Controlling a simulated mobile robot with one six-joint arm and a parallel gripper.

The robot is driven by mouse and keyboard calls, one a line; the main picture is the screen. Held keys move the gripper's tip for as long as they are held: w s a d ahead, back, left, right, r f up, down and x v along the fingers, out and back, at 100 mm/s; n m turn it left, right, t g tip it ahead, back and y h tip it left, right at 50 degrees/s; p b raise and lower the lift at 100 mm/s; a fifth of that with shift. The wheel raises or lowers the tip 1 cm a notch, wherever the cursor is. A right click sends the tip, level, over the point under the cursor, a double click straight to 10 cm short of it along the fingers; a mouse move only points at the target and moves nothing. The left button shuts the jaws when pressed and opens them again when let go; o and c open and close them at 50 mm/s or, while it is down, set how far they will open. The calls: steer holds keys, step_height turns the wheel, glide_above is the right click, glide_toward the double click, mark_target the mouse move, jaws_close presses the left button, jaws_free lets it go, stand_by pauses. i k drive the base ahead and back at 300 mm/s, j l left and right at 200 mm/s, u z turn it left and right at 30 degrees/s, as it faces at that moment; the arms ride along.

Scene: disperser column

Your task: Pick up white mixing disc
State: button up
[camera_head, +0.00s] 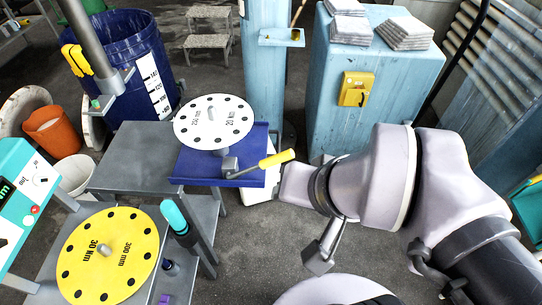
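The white mixing disc (213,122) has a ring of black holes, black lettering and a small grey hub. It sits over a blue tray (205,168), at the end of the grey bench and left of my arm. The end of my arm, with my gripper (294,184), reaches in from the right, apart from the disc and to its lower right. I cannot make out the fingers or whether they are open.
A grey lever with a yellow handle (277,158) stands at the tray's right edge, near my arm's end. A yellow disc (107,257) lies lower left, by a teal-handled tool (175,217). A blue drum (125,55), blue column (266,75) and blue cabinet (375,75) stand behind.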

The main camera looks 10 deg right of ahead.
mark_target(211, 121)
steer(key=i+j+u, duration=0.2)
steer(key=u, duration=0.2)
steer(key=i+j+u, duration=0.1)
steer(key=i+u, duration=0.65)
steer(key=k+j, duration=0.05)
steer(key=k, duration=0.05)
